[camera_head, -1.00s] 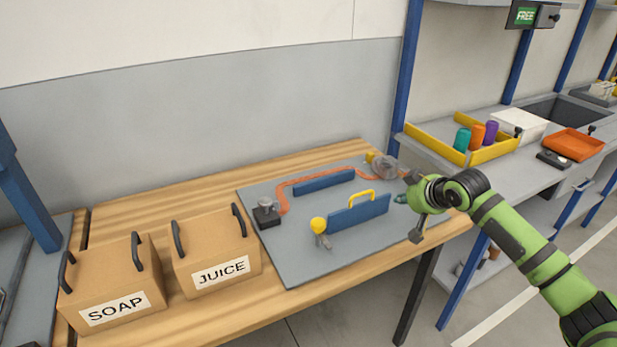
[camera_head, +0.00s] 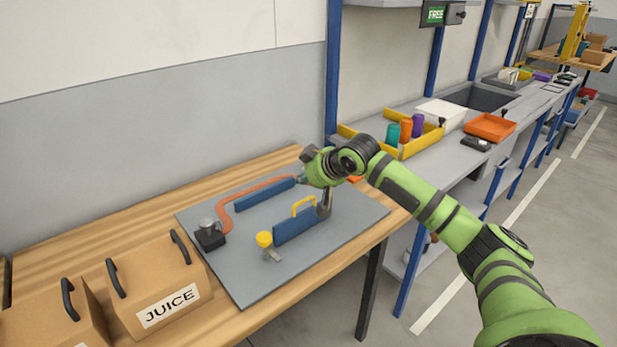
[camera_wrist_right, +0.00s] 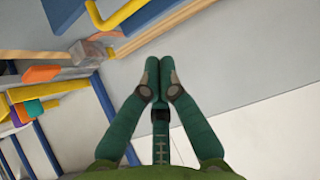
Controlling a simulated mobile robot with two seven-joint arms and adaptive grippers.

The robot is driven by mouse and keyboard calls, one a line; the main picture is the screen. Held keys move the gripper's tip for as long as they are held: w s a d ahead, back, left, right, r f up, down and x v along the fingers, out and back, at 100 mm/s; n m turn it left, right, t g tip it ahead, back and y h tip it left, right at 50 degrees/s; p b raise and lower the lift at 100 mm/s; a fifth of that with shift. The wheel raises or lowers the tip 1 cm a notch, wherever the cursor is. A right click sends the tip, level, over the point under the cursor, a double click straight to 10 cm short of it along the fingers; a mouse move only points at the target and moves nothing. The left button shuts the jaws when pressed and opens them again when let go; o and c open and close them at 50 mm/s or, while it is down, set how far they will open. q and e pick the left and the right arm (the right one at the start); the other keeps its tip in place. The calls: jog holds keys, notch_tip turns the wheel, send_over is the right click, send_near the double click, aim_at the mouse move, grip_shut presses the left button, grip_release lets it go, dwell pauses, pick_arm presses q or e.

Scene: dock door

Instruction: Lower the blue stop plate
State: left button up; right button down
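The blue stop plate (camera_head: 295,227) with a yellow handle (camera_head: 303,206) stands upright on a grey board (camera_head: 250,283) in the head view. A yellow-topped knob (camera_head: 264,239) with a small grey piece is at its near left end. In the right wrist view a blue part (camera_wrist_right: 64,12) and a yellow handle (camera_wrist_right: 118,20) show at the top left. My right gripper (camera_head: 299,179) is above and behind the plate's right end in the head view. In the wrist view its teal fingers (camera_wrist_right: 160,75) are together, with nothing seen between them. My left gripper is out of view.
A second blue bar (camera_head: 264,195) and an orange hose (camera_head: 232,198) lie behind the plate. A black-based fitting (camera_head: 210,236) is at the board's left. A JUICE box (camera_head: 150,285) stands left on the wooden table (camera_head: 110,225). The board's near right part is clear.

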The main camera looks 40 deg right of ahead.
aim_at(304, 215)
jog(key=f, duration=0.1)
jog(key=f+p, duration=0.1)
jog(key=f, duration=0.1)
jog(key=f+p, duration=0.1)
jog(key=shift+w+a+f, duration=0.1)
jog(key=shift+w+f, duration=0.25)
jog(key=shift+w, duration=0.05)
dwell(0.4)
